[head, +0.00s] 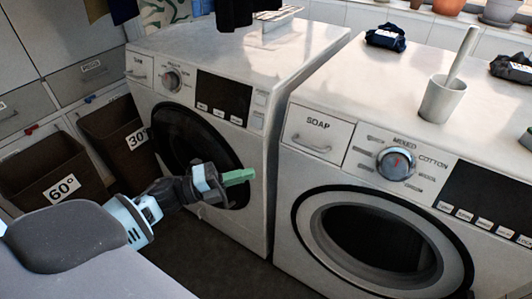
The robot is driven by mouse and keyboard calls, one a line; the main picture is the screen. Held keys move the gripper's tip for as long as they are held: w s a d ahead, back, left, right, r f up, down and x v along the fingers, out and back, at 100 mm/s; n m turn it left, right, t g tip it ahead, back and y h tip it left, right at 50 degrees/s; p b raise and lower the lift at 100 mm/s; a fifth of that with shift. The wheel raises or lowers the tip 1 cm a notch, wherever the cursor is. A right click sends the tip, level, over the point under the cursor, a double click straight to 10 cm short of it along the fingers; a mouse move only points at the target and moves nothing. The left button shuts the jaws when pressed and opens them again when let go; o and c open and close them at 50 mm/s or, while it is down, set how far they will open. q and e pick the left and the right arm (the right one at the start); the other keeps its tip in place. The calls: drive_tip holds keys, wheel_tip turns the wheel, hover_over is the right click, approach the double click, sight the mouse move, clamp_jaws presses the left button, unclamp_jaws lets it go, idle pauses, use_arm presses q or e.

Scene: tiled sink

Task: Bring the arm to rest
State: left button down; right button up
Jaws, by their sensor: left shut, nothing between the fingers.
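My left arm comes in from the lower left and reaches toward the front of the left washing machine (258,190). My left gripper (240,177) has green fingertips that are together, with nothing between them. It appears in front of the dark round door (190,140) of that machine; I cannot tell whether it touches it. My right gripper is not in view.
A second washing machine (318,180) with a soap drawer and round door stands at the right. On its top are a white cup (440,100) holding a stick and a dark folded cloth (386,38). Dark bins (55,170) labelled 60° and 30° stand at the left.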

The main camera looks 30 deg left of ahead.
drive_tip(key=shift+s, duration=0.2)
use_arm(q)
drive_tip(key=s+d+f+n+g+y+p, duration=0.1)
drive_tip(key=s+d+f+n+y+p, duration=0.2)
drive_tip(key=s+n, duration=0.6)
drive_tip(key=s+d+f+n+g+y+p, duration=0.2)
drive_tip(key=s+d+f+n+y+p, duration=0.1)
drive_tip(key=s+f+n+y, duration=0.2)
drive_tip(key=s+d+f+n+g+y+p, duration=0.1)
drive_tip(key=s+d+f+n+y+p, duration=0.2)
drive_tip(key=s+f+n, duration=0.5)
drive_tip(key=s+n+y, duration=0.1)
drive_tip(key=s+n, duration=0.4)
drive_tip(key=s, duration=0.4)
drive_tip(key=shift+g, duration=0.4)
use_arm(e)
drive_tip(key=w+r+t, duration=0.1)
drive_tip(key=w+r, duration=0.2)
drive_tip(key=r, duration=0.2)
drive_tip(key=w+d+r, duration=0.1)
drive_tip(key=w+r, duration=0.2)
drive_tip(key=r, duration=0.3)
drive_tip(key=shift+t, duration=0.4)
